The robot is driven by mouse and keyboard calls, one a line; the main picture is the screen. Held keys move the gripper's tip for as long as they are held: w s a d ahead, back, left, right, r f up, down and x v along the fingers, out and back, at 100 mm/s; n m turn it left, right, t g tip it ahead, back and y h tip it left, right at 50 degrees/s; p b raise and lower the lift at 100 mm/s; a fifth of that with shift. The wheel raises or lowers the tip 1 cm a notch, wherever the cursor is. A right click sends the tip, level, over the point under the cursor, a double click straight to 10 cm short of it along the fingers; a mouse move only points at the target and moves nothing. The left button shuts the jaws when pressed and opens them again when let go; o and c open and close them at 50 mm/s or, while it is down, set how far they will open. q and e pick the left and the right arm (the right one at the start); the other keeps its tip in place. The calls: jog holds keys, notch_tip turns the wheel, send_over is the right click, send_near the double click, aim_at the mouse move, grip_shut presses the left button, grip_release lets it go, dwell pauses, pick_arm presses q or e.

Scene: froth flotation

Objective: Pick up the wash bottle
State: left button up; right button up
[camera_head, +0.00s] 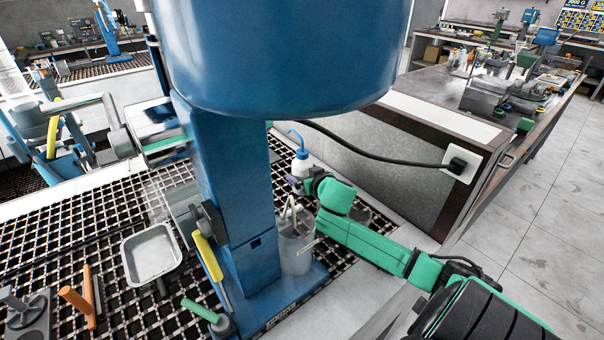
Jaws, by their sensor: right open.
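The wash bottle (300,164) is white with a blue cap and a bent blue spout. It stands upright just right of the blue machine column, and its lower part is hidden behind my right gripper. My right gripper (298,184), at the end of the green arm, is open at the bottle's lower part. The view is too small to tell whether its fingers touch the bottle. My left gripper is not in view.
A blue machine (232,190) with a large tank fills the middle. A clear vessel (296,250) stands at its base below my gripper. A metal tray (151,254) lies on the grating at left. A black cable runs to the wall socket (461,163) on the cabinet at right.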

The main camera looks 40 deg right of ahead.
jog(key=shift+s+r, duration=0.1)
jog(key=shift+s, duration=0.05)
jog(key=c, duration=0.8)
jog(key=shift+c, duration=0.2)
